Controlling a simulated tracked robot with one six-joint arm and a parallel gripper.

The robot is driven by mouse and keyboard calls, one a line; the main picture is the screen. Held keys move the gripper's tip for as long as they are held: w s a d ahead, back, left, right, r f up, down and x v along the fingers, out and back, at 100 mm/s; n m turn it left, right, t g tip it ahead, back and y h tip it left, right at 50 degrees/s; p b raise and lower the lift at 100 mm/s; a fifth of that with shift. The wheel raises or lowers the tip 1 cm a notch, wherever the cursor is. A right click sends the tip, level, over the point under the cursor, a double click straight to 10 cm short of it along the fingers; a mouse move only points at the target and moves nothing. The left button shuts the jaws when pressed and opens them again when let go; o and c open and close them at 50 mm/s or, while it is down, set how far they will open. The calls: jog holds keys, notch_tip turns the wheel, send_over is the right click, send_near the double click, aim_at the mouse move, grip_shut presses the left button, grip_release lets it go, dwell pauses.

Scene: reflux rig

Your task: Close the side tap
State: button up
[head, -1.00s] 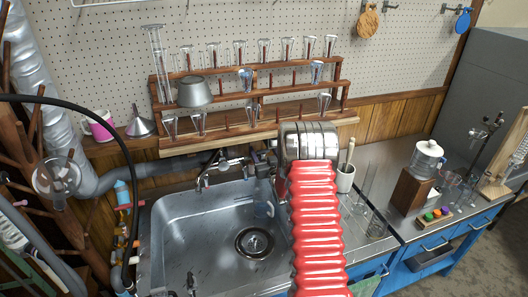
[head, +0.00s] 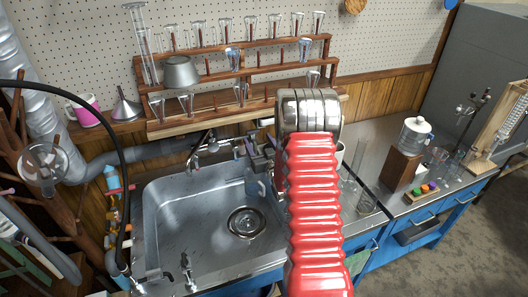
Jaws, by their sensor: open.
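A metal tap (head: 208,156) with a spout stands at the back edge of the steel sink (head: 165,215). A smaller metal fitting (head: 188,272) stands at the sink's front edge, and I cannot tell whether it is a tap. I cannot tell which is the side tap, nor whether either is open; no running water shows. My red ribbed arm with its metal cuff rises over the right side of the sink. My gripper's fingers do not show; the cuff hides what lies beyond it.
A wooden rack (head: 240,112) of glassware stands behind the sink. A bottle (head: 254,182) stands at the sink's back right. A black hose (head: 122,165) and pipes line the left. A water jug (head: 414,135) on a wooden block (head: 402,170) stands on the right counter.

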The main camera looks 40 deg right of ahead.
jog(key=v, duration=0.6)
jog(key=shift+s, duration=0.1)
dwell(0.5)
